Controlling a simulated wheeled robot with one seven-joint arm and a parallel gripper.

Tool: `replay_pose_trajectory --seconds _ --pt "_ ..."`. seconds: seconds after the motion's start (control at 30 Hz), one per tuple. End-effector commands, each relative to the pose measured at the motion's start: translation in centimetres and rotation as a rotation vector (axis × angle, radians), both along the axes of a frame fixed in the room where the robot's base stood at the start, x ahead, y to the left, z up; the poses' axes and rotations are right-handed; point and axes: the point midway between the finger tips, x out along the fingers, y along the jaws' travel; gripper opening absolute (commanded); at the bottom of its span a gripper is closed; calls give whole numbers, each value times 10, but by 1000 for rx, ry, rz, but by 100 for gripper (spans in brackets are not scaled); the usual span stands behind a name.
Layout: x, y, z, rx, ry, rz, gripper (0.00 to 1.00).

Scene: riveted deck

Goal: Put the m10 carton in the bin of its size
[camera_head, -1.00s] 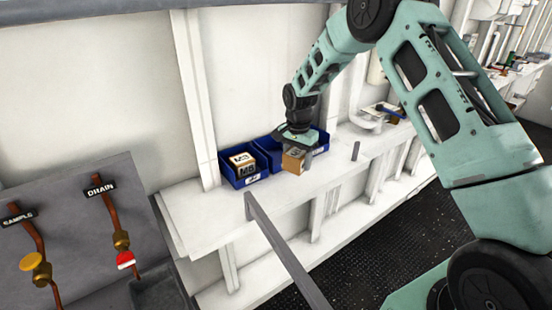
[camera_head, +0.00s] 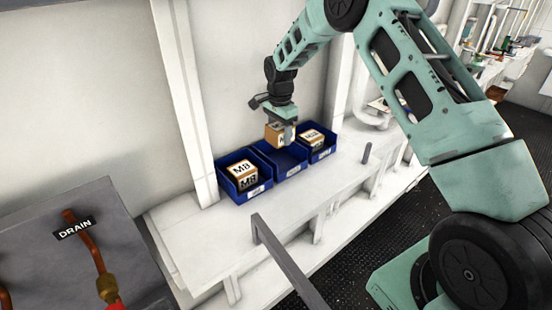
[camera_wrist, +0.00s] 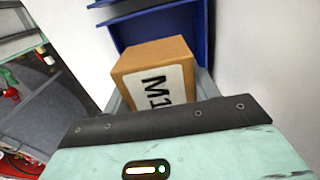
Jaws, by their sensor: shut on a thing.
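My gripper (camera_head: 282,128) is shut on a tan carton (camera_head: 275,136) with a white label. It holds the carton in the air above the back of the middle blue bin (camera_head: 290,173), which looks empty. In the wrist view the held carton (camera_wrist: 150,62) shows a label starting "M1"; the rest is hidden by the gripper. The left blue bin (camera_head: 236,194) holds a carton marked M8 (camera_head: 242,174). The right blue bin (camera_head: 323,155) holds another carton (camera_head: 312,138), its label too small to read surely.
The bins stand side by side on a white ledge (camera_head: 200,235) against a pale wall with an upright post (camera_head: 182,90). A grey rail (camera_head: 290,262) runs in front. A panel with a DRAIN pipe (camera_head: 88,245) is at the left.

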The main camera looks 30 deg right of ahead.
Motion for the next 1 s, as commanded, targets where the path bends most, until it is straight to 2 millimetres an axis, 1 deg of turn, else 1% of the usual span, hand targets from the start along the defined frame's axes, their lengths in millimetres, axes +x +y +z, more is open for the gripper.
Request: replay_pose_trajectory --seconds 0.03,0.2,0.37,0.6,0.67,0.9,1.0 --pt "0 0 -11 1 2 0 28" --pt "0 0 -40 1 1 0 28" --pt "0 0 -53 1 0 0 28" --pt "-1 0 -91 1 1 0 28" --pt "0 0 -96 0 0 0 28" --pt "0 0 -94 -1 -1 1 28" --pt "0 0 -97 0 0 1 28"
